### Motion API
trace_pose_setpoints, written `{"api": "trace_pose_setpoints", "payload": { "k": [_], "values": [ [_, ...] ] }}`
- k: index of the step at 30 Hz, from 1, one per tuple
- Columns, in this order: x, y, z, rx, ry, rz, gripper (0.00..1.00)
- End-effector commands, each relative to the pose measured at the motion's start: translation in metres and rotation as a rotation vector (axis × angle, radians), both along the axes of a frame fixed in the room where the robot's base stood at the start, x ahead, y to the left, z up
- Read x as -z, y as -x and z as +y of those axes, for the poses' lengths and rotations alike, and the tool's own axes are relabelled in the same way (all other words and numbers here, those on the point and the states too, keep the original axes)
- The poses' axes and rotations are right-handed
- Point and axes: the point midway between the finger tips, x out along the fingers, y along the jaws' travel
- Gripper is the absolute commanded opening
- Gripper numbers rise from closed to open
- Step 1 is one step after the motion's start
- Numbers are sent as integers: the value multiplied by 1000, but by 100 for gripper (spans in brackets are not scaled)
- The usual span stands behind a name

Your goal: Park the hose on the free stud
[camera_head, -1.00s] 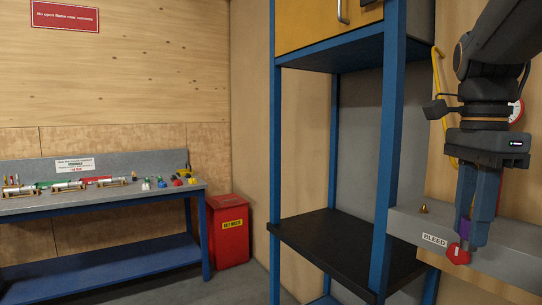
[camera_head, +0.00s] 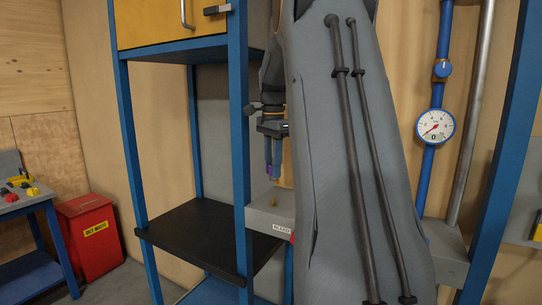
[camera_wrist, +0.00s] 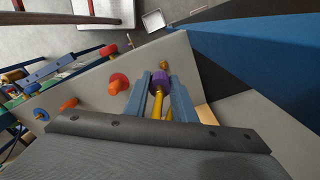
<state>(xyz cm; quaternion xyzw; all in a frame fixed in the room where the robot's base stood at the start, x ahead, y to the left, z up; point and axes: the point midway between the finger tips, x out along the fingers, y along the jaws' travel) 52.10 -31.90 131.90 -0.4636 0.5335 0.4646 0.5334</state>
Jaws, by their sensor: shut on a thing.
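My gripper (camera_head: 273,160) points down over the grey bench ledge (camera_head: 262,215) in the head view. Its two blue-grey fingers (camera_wrist: 160,98) are shut on the hose's purple collar (camera_wrist: 160,82), with yellow hose (camera_wrist: 157,106) trailing between them in the wrist view. The collar shows as a small purple spot (camera_head: 271,171) in the head view. A brass stud (camera_head: 274,201) stands upright on the ledge just below the gripper, apart from the collar. It appears just past the collar in the wrist view (camera_wrist: 164,66). My arm hides the ledge to the right.
A BLEED label (camera_head: 282,227) is on the ledge front. A blue post (camera_head: 241,140) and black shelf (camera_head: 195,235) stand left of the gripper. A pressure gauge (camera_head: 435,127) is at right.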

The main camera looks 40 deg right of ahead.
Motion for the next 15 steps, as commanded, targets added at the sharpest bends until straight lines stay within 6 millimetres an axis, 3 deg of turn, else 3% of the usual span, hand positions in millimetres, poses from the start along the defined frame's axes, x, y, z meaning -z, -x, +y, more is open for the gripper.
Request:
{"api": "trace_pose_setpoints", "payload": {
  "k": [8, 15],
  "values": [
    [10, -10, -5, -8, 0, -1, 0],
    [32, -9, -5, -7, 0, 1, 0]
  ]
}}
